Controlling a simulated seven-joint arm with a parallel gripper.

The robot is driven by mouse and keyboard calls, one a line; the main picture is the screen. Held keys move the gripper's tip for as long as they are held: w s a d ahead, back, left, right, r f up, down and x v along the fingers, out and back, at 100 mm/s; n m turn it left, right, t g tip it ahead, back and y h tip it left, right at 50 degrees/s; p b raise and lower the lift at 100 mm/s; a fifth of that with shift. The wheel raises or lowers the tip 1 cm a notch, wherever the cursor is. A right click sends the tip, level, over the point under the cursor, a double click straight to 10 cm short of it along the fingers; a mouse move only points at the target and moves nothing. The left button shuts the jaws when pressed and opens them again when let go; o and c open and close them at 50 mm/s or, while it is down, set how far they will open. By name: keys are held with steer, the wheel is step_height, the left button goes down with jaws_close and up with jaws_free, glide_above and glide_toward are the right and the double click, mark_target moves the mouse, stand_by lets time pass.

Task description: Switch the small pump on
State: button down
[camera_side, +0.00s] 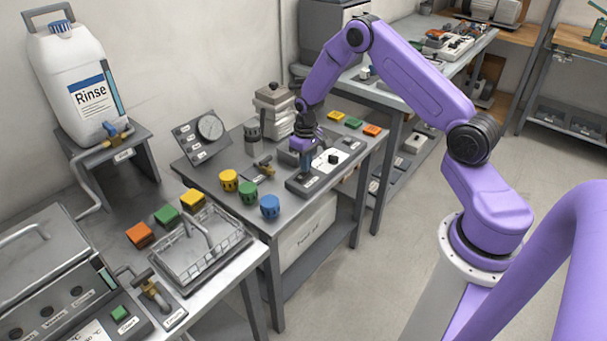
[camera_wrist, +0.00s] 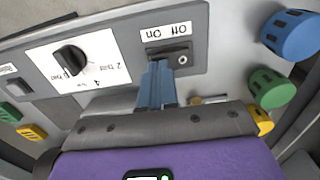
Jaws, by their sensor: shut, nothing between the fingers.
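The small pump's control panel (camera_side: 335,163) is a grey plate on the middle table. A small ring mark shows on the rocker's right end. My gripper (camera_side: 304,180) points down over the panel's near end. In the wrist view my gripper (camera_wrist: 157,66) is shut and empty, its blue fingertips at the rocker's lower left edge. I cannot tell whether they touch it. The fingers hide part of the switch, and its tilt is unclear.
A black pressure knob (camera_wrist: 70,60) is on the same panel. Blue (camera_side: 270,206), green (camera_side: 248,193) and yellow (camera_side: 229,180) caps stand in front. A brass valve (camera_side: 263,168) and a gauge board (camera_side: 197,137) are to the left. Coloured blocks (camera_side: 353,123) lie behind.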

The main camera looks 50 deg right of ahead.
steer(key=shift+f, duration=0.45)
stand_by(0.3)
steer(key=shift+r, duration=3.55)
